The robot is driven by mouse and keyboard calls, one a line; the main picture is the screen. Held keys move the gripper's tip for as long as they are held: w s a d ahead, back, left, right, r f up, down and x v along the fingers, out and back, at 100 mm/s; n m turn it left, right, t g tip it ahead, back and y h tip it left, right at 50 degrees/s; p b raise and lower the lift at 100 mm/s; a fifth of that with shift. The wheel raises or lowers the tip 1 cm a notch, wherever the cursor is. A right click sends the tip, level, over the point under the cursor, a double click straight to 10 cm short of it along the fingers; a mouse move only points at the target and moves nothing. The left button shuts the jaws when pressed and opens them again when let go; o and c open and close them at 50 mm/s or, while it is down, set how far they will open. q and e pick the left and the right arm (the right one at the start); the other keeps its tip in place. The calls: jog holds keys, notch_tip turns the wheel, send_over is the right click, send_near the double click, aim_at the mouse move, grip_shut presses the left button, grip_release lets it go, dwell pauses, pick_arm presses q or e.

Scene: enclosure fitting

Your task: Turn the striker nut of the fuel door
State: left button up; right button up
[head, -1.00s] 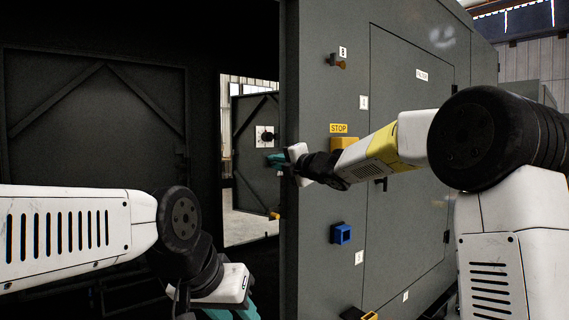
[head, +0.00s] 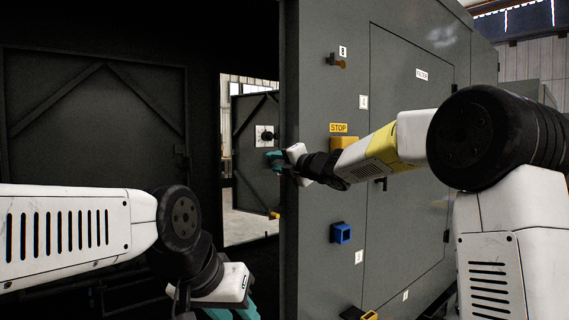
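A dark round knob-like part on a white plate (head: 260,141) shows through the opening, on an open door panel (head: 247,175) with diagonal bracing. It may be the striker nut, but it is too small to tell. My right gripper (head: 273,157), with teal fingers, is at the edge of the grey enclosure wall, just right of and slightly below the dark part in the picture. Whether it touches anything cannot be told. Its fingers are small and partly hidden. My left gripper (head: 232,312) is low in the picture, its teal fingers cut off by the bottom edge.
The grey enclosure wall (head: 320,200) carries a yellow STOP label (head: 339,128), a yellow box (head: 343,143), a blue square socket (head: 341,233) and a black-and-yellow socket (head: 359,314). A closed door (head: 410,220) is at right. A dark braced panel (head: 95,110) stands at left.

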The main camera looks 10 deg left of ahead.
jog(key=v, duration=0.7)
jog(key=shift+s+d, duration=0.3)
jog(key=shift+d, duration=0.05)
jog(key=s+d+f+m+h, duration=0.3)
jog(key=s+d+m+h, duration=0.2)
jog(key=d+m, duration=0.45)
jog(key=s+d+f+m+h, duration=0.4)
jog(key=s+d+m+h, duration=0.1)
jog(key=d+m, duration=0.45)
jog(key=s+d+f+m+g, duration=0.1)
jog(key=s+f+m+g, duration=0.2)
jog(key=s+f+m, duration=0.3)
jog(key=s+d+f+m+g, duration=0.2)
jog(key=s+f+m, duration=0.4)
jog(key=s, duration=1.1)
notch_tip(320, 180, down, 3)
jog(key=shift+f+g+h, duration=0.1)
jog(key=shift+g+h, duration=0.2)
jog(key=shift+g, duration=0.5)
